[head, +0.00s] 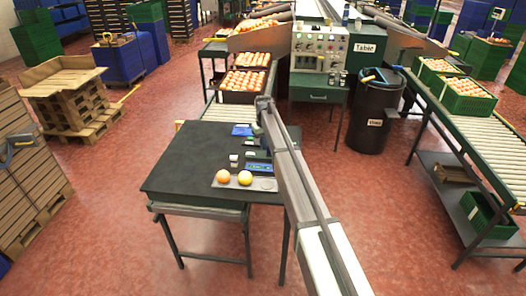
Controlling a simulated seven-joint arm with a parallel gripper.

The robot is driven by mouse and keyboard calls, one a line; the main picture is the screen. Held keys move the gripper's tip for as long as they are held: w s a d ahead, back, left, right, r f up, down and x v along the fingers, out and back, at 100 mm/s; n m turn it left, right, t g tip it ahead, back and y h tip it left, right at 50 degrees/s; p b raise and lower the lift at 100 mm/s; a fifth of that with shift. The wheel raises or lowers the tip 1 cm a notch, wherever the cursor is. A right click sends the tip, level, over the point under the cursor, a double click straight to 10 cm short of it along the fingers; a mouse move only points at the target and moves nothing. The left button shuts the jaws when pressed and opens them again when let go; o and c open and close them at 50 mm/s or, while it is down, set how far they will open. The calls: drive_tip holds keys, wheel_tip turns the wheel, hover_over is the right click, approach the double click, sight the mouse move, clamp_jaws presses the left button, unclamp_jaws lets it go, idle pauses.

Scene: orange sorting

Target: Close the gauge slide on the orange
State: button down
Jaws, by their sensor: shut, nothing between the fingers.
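An orange (222,176) and a yellower round fruit (245,178) sit side by side on a grey tray (233,186) near the front of the dark table. Behind them lies a small blue device (258,168), partly covered by my arm; it may be the gauge, but its slide is too small to make out. My gripper (257,130) is over the right part of the table, behind the fruit and apart from it. It is shut and empty, and my wrist and arm hide most of it.
Small pale blocks (234,160) and a blue flat item (242,130) lie on the dark table (185,165). Its left side is clear. A crate of oranges (243,82) stands on the roller conveyor behind. A black bin (375,115) stands to the right.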

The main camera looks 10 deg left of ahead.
drive_tip(key=shift+d, duration=0.75)
idle(2.0)
drive_tip(key=shift+a, duration=0.1)
drive_tip(key=shift+a, duration=1)
drive_tip(key=shift+r, duration=0.15)
wheel_tip(320, 180, up, 8)
idle(0.8)
